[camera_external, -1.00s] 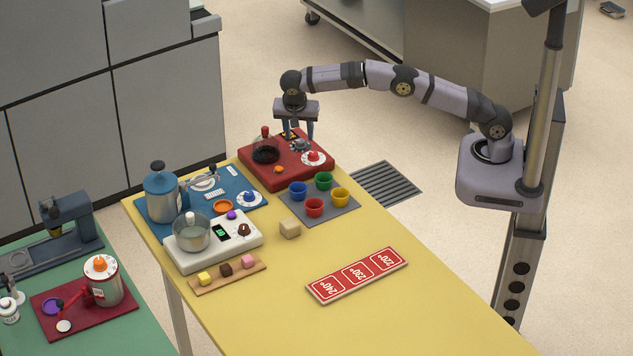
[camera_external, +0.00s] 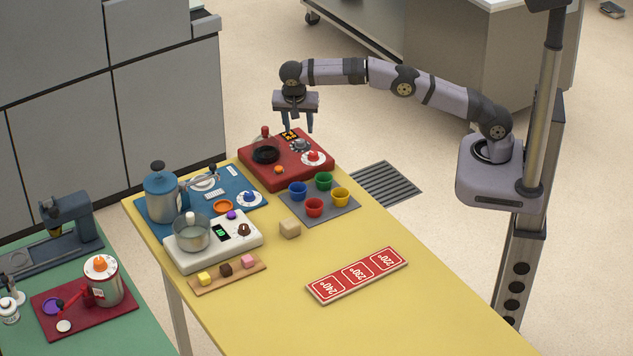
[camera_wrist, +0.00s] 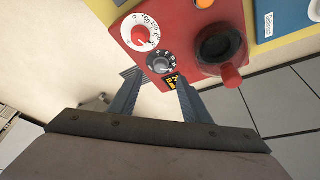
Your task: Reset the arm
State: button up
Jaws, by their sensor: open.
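My gripper (camera_external: 297,121) hangs above the back part of the red unit (camera_external: 287,178), fingers pointing down. It is open, with nothing between the fingers. In the wrist view my gripper's two fingers (camera_wrist: 155,98) stand apart over the edge of the red unit (camera_wrist: 182,15). A grey knob (camera_wrist: 160,62), a white dial with a red knob (camera_wrist: 140,35) and a dark round piece with a red handle (camera_wrist: 218,48) are on the red unit. The fingers appear clear of these parts.
A blue unit with a kettle (camera_external: 161,195), a white unit with a pot (camera_external: 191,232), a grey mat with several coloured cups (camera_external: 340,197), a beige cube (camera_external: 290,228) and a red temperature card (camera_external: 357,275) share the yellow table (camera_external: 420,310). Its front part is clear.

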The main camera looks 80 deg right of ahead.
jog(key=s+f+n+y+p, duration=0.2)
jog(key=s+n, duration=1.4)
jog(key=s, duration=2)
jog(key=shift+a+f+n+y, duration=0.35)
jog(key=shift+f+y, duration=0.2)
jog(key=shift+y, duration=0.65)
